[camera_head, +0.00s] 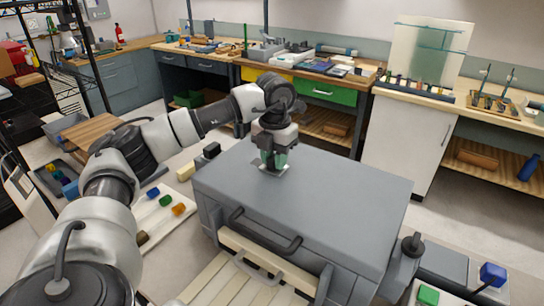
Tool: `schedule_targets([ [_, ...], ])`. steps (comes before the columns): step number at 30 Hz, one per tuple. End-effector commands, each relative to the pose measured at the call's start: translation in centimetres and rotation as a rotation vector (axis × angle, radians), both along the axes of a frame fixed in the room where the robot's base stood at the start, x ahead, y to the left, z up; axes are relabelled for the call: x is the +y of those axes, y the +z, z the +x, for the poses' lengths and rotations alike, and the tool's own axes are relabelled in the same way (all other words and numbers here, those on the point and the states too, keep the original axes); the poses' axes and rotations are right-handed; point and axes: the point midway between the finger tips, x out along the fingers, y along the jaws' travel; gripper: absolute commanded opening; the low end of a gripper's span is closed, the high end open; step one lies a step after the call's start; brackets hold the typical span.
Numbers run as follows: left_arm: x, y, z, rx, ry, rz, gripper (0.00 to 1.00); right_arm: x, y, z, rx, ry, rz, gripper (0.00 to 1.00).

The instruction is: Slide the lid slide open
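A large grey box (345,195) with a flat top stands in the middle of the head view. A small light metal plate (284,171) sits on its top towards the back left; it may be the lid slide. My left gripper (273,163) points straight down over this plate, its green-tipped fingers at or just above it. The fingers cover most of the plate, so I cannot tell whether they grip a part of it. My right gripper is not in view.
The box front has a dark handle (262,232) and a lighter drawer handle (258,268) below. Coloured blocks (165,200) lie left of the box. A blue block (492,273) and a green block (428,295) are at lower right. Most of the box top is clear.

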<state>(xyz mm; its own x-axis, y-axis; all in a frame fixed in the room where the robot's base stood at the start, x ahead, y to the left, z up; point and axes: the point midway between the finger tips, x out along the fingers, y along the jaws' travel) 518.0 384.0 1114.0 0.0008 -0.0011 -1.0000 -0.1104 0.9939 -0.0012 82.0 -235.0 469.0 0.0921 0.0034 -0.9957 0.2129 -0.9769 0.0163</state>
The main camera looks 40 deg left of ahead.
Motion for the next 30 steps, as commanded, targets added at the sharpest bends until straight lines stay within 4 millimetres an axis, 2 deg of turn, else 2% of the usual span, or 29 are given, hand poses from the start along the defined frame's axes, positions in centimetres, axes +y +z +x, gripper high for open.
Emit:
schedule_targets([
  [1, 0.0, 0.0, 0.0, -0.001, 0.001, 0.0, 0.37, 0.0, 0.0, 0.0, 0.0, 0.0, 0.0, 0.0],
  [3, 0.0, 0.0, 0.0, 0.0, 0.001, 0.0, 0.47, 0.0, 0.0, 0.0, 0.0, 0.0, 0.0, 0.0],
  [4, 0.0, 0.0, 0.0, 0.0, 0.001, 0.0, 0.49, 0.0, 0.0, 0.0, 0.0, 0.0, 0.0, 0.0],
  [14, 0.0, 0.4, 0.0, -0.001, 0.001, 0.0, 0.49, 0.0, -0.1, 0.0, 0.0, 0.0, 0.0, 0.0],
  [17, 0.0, 1.5, 0.1, -0.003, 0.001, 0.0, 0.49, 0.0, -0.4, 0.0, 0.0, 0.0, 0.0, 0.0],
  [27, 0.0, 8.4, 0.1, -0.004, 0.0, -0.001, 0.49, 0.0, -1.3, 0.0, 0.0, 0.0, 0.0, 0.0],
  [30, 0.0, 10.0, 0.0, -0.002, 0.001, 0.0, 0.49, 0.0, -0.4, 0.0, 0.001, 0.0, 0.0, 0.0],
])
